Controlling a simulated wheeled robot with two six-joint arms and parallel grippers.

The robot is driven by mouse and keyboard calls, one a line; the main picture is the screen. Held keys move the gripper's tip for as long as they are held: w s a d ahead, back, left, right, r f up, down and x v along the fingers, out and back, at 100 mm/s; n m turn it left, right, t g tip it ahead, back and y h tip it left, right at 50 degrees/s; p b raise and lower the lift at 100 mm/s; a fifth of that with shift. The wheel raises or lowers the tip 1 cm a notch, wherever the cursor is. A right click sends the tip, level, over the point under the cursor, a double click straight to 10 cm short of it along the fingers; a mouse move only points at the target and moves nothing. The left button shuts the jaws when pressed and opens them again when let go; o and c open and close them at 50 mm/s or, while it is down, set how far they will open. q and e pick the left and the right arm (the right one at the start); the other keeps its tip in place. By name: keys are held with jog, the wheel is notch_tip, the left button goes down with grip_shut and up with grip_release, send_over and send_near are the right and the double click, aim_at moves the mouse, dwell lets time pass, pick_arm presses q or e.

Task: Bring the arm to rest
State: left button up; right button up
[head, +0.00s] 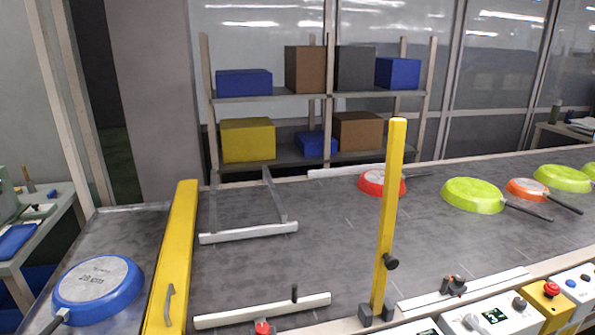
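Neither of my arms nor either gripper shows in the head view. A blue pan (98,288) lies upside down on the grey surface (125,224) at the lower left, with "28 cm" on its base. Its dark handle points to the lower left corner. A red pan (381,184) lies upside down on the dark conveyor (330,231) behind the yellow post, which hides part of it. Farther right are a green pan (472,195), an orange-red pan (527,190) and another green pan (563,178).
A yellow barrier (176,254) separates the left surface from the conveyor. A yellow post (391,215) stands at the conveyor's front. White rails (248,233) lie on the belt. Control boxes (494,316) line the front right. Shelves (268,97) with boxes stand behind.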

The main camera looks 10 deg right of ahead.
jog(key=d+f+m+g+h, duration=0.2)
jog(key=d+f+m+h, duration=0.15)
jog(key=f, duration=0.55)
jog(key=d+f+m+g+h, duration=0.1)
jog(key=d+f+m+h, duration=0.15)
jog(key=d+f, duration=0.45)
jog(key=s+f+m+g+h, duration=0.2)
jog(key=s+f, duration=0.1)
jog(key=f, duration=0.6)
jog(key=s+f+m+g+h, duration=0.1)
jog(key=s+f+g, duration=0.2)
jog(key=f, duration=0.7)
jog(key=s+a+f+m+g, duration=0.2)
jog(key=s+f, duration=0.4)
jog(key=f, duration=0.1)
jog(key=s+a+f+m+g, duration=0.1)
jog(key=s+a+f+g, duration=0.2)
jog(key=s+f, duration=0.3)
jog(key=s+a+f+m+g+y, duration=0.1)
jog(key=s+a+f+g, duration=0.4)
jog(key=s+a+f, duration=0.5)
jog(key=s+a, duration=0.1)
jog(key=s, duration=0.2)
jog(key=shift+s+a+m, duration=0.2)
jog(key=shift+a+m, duration=0.05)
jog(key=shift+m, duration=0.15)
